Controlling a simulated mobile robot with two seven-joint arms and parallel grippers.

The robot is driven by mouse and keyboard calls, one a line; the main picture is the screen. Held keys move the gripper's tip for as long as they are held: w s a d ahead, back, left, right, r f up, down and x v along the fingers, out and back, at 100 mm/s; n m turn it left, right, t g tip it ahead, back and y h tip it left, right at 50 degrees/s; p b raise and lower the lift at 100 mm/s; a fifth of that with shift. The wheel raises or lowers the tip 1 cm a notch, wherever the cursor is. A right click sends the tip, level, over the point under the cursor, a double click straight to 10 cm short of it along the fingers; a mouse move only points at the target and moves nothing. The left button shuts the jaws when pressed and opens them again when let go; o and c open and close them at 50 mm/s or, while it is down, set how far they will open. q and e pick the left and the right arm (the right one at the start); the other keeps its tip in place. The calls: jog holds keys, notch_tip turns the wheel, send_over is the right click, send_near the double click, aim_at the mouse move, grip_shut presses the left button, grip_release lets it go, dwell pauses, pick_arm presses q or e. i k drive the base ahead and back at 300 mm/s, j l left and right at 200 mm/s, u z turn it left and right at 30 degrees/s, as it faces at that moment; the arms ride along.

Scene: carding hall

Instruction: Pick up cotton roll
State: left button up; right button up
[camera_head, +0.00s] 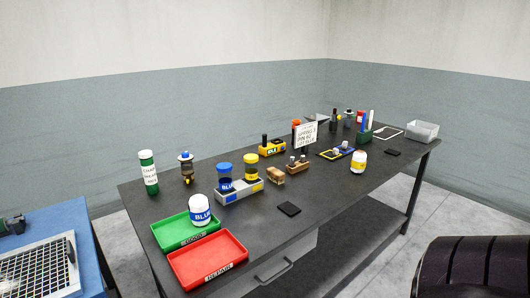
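I cannot make out a cotton roll for certain in the head view. A long dark workbench (335,185) carries many small items. A white jar with a blue "BLUE" label (201,212) stands at the edge of a green tray (171,236). A white jar with a yellow label (359,161) stands farther right on the bench. Neither of my grippers is in view.
A red tray (208,262) lies at the bench's near left. A green container (149,173) and a grey holder with blue and yellow jars (240,195) stand behind. A blue table (82,215) is at left, a black ribbed cylinder (470,268) at lower right.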

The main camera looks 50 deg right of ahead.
aim_at(359, 163)
jog(key=z, duration=2.35)
jog(key=i+l+u, duration=0.1)
jog(key=u, duration=0.3)
jog(key=i+l+u, duration=0.1)
jog(key=u, duration=0.35)
jog(key=i+l+u, duration=0.1)
jog(key=l+u, duration=0.15)
jog(key=u, duration=0.15)
jog(key=i+l+u, duration=0.2)
jog(key=l, duration=0.2)
jog(key=l+u, duration=0.2)
jog(key=l, duration=0.75)
jog(key=i+l+u, duration=0.1)
jog(key=l, duration=0.5)
